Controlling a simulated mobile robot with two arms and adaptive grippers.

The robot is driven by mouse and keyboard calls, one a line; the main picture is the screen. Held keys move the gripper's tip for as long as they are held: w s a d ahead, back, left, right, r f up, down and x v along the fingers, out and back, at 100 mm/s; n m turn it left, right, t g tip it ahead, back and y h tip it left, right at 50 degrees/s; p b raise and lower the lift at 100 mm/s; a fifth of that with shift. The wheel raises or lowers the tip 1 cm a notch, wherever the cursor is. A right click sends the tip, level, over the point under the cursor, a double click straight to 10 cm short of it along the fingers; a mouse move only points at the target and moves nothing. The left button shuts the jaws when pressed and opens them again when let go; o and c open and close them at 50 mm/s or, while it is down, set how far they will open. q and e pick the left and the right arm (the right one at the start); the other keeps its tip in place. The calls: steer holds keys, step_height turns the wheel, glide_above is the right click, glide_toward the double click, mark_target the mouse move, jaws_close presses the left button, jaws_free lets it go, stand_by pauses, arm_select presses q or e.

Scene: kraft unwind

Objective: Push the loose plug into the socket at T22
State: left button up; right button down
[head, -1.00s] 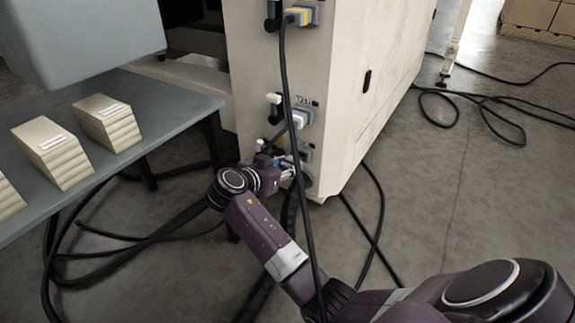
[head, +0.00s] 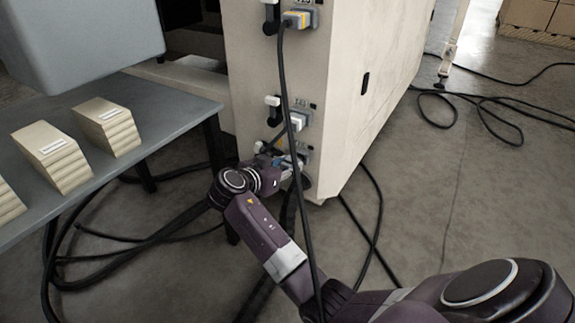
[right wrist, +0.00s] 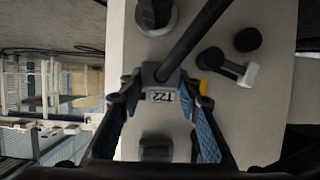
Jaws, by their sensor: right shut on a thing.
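The loose plug (right wrist: 160,78) is a grey block with a black cable, between the blue-padded fingertips of my right gripper (right wrist: 165,92). The T22 label (right wrist: 160,97) shows just below it in the right wrist view. In the head view my right gripper (head: 286,164) is at the lowest socket (head: 303,152) on the cream cabinet (head: 330,80). A bit of yellow (right wrist: 203,88) shows beside the right finger. The fingers and plug hide most of the socket, so I cannot tell how deep the plug sits. My left gripper is not in view.
A black cable hangs in front of the panel. A grey table (head: 150,95) with paper stacks (head: 108,125) stands left. Cables (head: 470,95) lie on the floor.

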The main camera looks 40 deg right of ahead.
mark_target(291, 130)
steer(key=shift+w+d+p, duration=0.25)
steer(key=shift+d+p, duration=0.05)
steer(key=shift+d, duration=0.3)
stand_by(1.3)
steer(key=c, duration=1.3)
jaws_free()
step_height(291, 130, up, 9)
steer(key=shift+r, duration=0.65)
